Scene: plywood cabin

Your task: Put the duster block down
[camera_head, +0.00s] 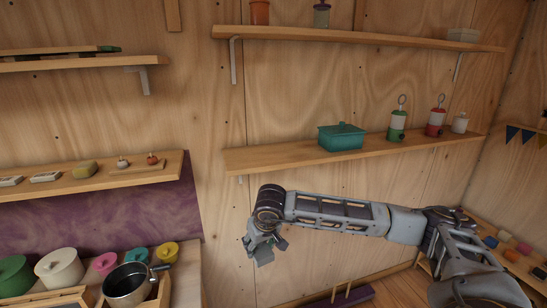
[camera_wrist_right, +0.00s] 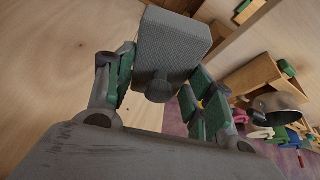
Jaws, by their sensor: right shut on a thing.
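The duster block (camera_wrist_right: 172,42) is a grey, textured block with a round knob on the side toward the camera. In the right wrist view it sits between the green-padded fingers of my right gripper (camera_wrist_right: 165,85), which is shut on it. In the head view my right gripper (camera_head: 263,246) hangs in the air in front of the plywood wall, below the long middle shelf. The duster block cannot be made out clearly there. My left gripper is out of view.
The middle shelf (camera_head: 270,158) holds a teal box (camera_head: 341,137) and several dispensers at right, with bare board at its left end. The left shelf (camera_head: 110,180) holds small blocks and knobs. Pots and a dark pan (camera_head: 125,285) stand at lower left.

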